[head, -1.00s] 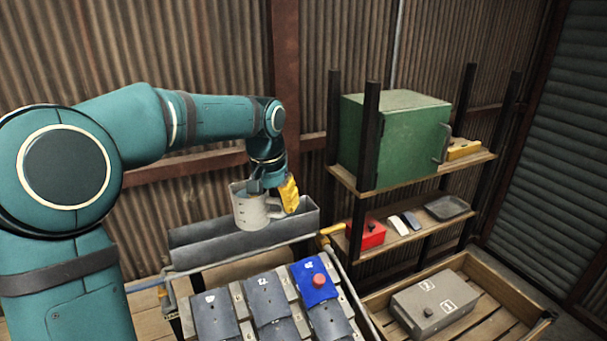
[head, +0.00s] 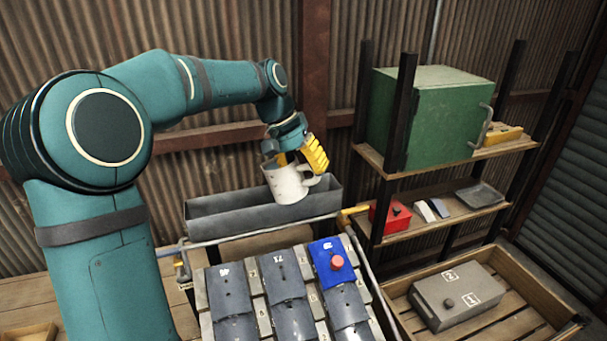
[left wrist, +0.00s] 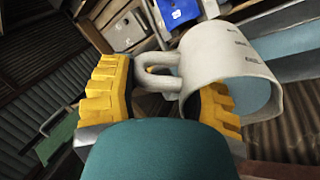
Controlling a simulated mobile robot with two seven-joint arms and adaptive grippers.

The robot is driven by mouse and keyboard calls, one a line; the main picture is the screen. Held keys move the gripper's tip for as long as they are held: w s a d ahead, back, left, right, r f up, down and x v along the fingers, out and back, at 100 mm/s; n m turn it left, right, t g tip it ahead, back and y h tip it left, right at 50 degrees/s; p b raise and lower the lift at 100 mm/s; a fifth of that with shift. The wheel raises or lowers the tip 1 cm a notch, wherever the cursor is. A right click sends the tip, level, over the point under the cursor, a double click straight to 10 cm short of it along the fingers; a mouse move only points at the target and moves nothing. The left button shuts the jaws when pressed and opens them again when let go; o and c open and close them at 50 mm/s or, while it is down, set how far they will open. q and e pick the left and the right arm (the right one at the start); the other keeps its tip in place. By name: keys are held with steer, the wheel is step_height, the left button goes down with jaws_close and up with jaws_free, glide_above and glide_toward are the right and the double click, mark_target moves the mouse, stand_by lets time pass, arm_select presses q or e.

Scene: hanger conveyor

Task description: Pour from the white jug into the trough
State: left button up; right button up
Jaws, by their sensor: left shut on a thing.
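The white jug (head: 287,184) is above the grey trough (head: 225,209) in the head view, tilted a little. My left gripper (head: 314,158), with yellow fingers, is shut on the jug's handle side. In the left wrist view, the jug (left wrist: 215,55) has dark marks on its wall, and a blue-grey area shows inside its mouth. No stream from the jug shows. My right gripper is not in view.
In front of the trough is a rack of dark hanging flaps (head: 285,275), one blue with a red knob (head: 337,262). To the right stand a shelf with a green cabinet (head: 425,120) and a red box (head: 390,216), and a wooden crate (head: 545,303) holding a grey box (head: 455,295).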

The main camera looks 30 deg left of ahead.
arm_select(q)
steer(key=shift+w+d+r, duration=0.1)
steer(key=shift+r+h+p, duration=0.25)
steer(key=shift+h+p, duration=0.05)
steer(key=shift+h, duration=0.3)
steer(key=shift+r, duration=0.1)
steer(key=shift+a+r+h, duration=0.2)
steer(key=shift+a+h, duration=0.1)
steer(key=shift+h, duration=0.3)
steer(key=shift+t, duration=0.3)
steer(key=shift+a+r+h, duration=0.25)
steer(key=shift+h, duration=0.35)
stand_by(0.4)
steer(key=shift+a+r+h, duration=0.1)
steer(key=shift+a+h, duration=0.1)
steer(key=shift+h, duration=0.4)
